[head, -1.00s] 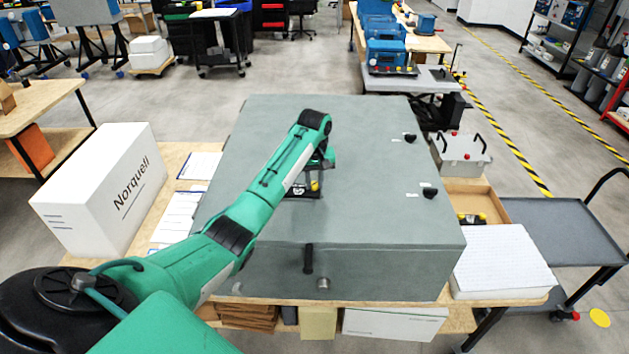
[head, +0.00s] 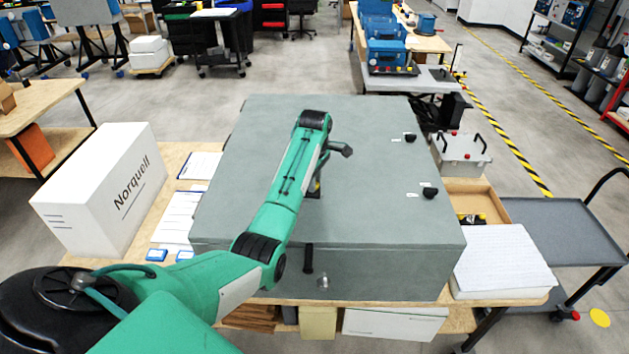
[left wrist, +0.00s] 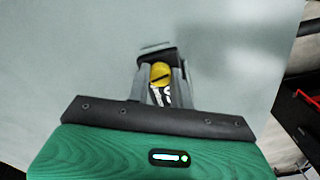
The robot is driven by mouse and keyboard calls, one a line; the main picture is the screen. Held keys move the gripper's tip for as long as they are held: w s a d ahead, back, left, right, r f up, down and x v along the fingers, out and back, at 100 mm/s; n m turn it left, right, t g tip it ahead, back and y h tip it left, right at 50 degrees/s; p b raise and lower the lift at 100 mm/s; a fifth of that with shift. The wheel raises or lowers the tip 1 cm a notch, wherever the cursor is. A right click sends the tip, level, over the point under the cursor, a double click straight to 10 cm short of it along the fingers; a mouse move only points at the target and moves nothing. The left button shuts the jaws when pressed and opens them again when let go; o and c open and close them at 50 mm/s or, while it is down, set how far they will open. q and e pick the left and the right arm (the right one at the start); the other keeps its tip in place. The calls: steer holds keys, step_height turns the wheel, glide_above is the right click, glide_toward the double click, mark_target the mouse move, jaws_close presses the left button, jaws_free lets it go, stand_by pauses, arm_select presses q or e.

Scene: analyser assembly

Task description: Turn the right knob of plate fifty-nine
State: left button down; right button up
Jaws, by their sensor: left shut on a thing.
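The left wrist view shows a round yellow knob (left wrist: 160,76) with a dark slot line. My left gripper (left wrist: 161,71) has its grey fingers on both sides of this knob, shut on it. A dark plate (left wrist: 158,54) shows just behind the fingertips, on the grey cabinet face. Black-and-white marks show below the knob, too small to read. In the head view, my left arm hides most of the plate; a dark part (head: 316,188) shows beside the arm on the grey cabinet (head: 365,215). I cannot read a plate number. My right gripper is out of view.
Two black knobs (head: 429,193) with white labels sit on the right of the cabinet top. A white Norquell box (head: 105,190) and papers stand at left. White sheets (head: 500,262), a wooden tray and a grey trolley (head: 565,230) stand at right.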

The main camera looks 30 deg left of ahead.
arm_select(q)
steer(key=n, duration=0.3)
steer(key=shift+s+d+f+n, duration=0.15)
steer(key=shift+f+n, duration=0.2)
steer(key=shift+n, duration=0.05)
steer(key=n, duration=0.4)
steer(key=shift+n, duration=0.3)
steer(key=n, duration=0.5)
steer(key=shift+n, duration=0.3)
steer(key=shift+r, duration=0.1)
steer(key=c, duration=1.2)
jaws_free()
steer(key=shift+r, duration=0.15)
